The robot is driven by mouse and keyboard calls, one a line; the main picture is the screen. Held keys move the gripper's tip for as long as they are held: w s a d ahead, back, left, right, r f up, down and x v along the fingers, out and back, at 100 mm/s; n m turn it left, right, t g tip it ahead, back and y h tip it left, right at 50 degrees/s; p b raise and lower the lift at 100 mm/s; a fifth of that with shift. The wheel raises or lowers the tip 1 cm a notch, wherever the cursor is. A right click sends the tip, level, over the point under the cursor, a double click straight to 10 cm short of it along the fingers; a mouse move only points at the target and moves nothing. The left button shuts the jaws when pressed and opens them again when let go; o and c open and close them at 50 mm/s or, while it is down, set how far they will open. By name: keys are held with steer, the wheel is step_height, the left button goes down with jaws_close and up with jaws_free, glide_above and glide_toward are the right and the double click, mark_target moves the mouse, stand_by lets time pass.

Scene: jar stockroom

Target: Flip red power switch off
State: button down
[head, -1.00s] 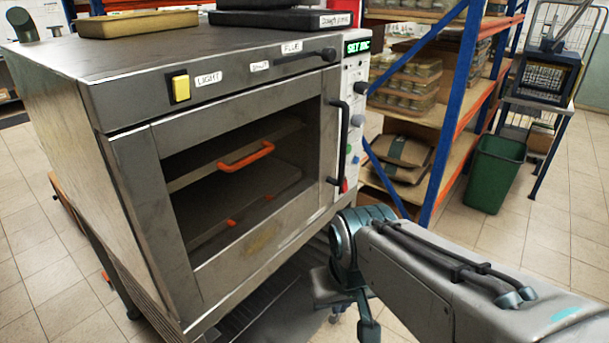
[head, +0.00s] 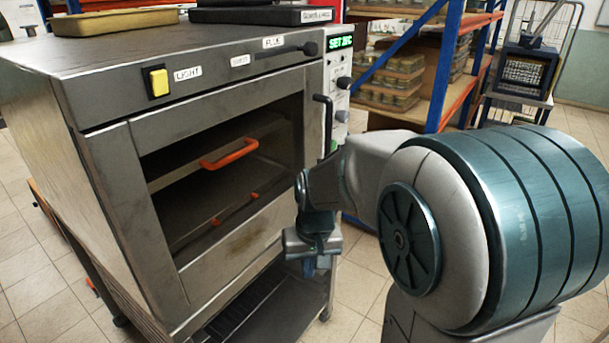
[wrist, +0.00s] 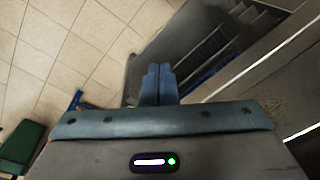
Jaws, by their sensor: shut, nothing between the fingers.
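The steel oven (head: 75,60) fills the left half of the head view. Its narrow white control panel (head: 341,112), with a green display and dark knobs, is at the front right edge. The lower part of the panel is hidden behind my arm, and no red switch can be seen now. A yellow switch (head: 158,82) labelled LIGHT is at the upper left of the oven front. My gripper (head: 312,266) is low in front of the oven's lower right corner, pointing down. In the wrist view its blue fingers (wrist: 160,82) are together and empty, above floor and a dark rack.
The oven door has a dark upright handle (head: 328,125) near the panel. An orange-handled tray (head: 230,155) shows inside. A blue and orange shelf (head: 440,75) with jars stands behind, and a trolley (head: 525,70) at the far right. A green bin (wrist: 22,147) shows in the wrist view.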

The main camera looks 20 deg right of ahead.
steer(key=w+d+f+m+t+y+b, duration=0.1)
steer(key=w+d+f+m+y, duration=0.2)
steer(key=w, duration=0.5)
steer(key=w+d+f+t+y+b, duration=0.1)
steer(key=w+d+f+y, duration=0.4)
steer(key=w, duration=0.4)
steer(key=w+d+r+m+t, duration=0.1)
steer(key=d+m+t, duration=0.1)
steer(key=d, duration=0.5)
steer(key=w+d+r+m+t, duration=0.1)
steer(key=w+d+m+t, duration=0.1)
steer(key=d+t, duration=0.2)
steer(key=w+d+r+m+t+y, duration=0.1)
steer(key=d+m+t, duration=0.1)
steer(key=d, duration=0.7)
steer(key=shift+w+d+r+m+t+b, duration=0.15)
steer(key=shift+d+r+m+t+b, duration=0.2)
steer(key=shift+t, duration=0.35)
steer(key=p+x, duration=0.1)
steer(key=x, duration=1.3)
steer(key=shift+p, duration=0.35)
